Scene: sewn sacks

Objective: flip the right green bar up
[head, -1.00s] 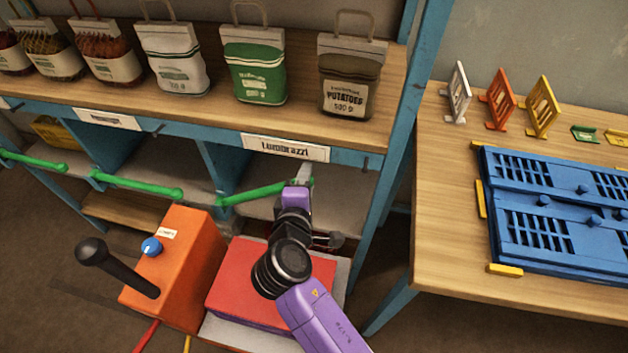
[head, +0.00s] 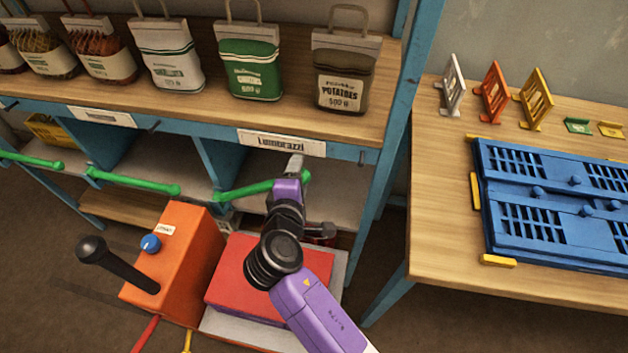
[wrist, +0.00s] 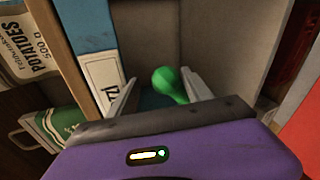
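The right green bar (head: 245,190) runs across the front of the right shelf bay, under the name label, with its right end a little higher than its left in the picture. My gripper (head: 295,166) is at the bar's right end and partly hides it. In the wrist view, the rounded green end (wrist: 171,84) shows between my two pale fingers (wrist: 158,92). The fingers stand apart, with a gap on the left side of the green end. I cannot tell whether the right finger touches it.
An orange box with a black lever (head: 178,262) and a red block (head: 235,280) stand below the bar. A blue shelf post (head: 392,150) is close on the right. Bags, including a potato bag (head: 342,85), stand above. Two other green bars (head: 135,182) are to the left.

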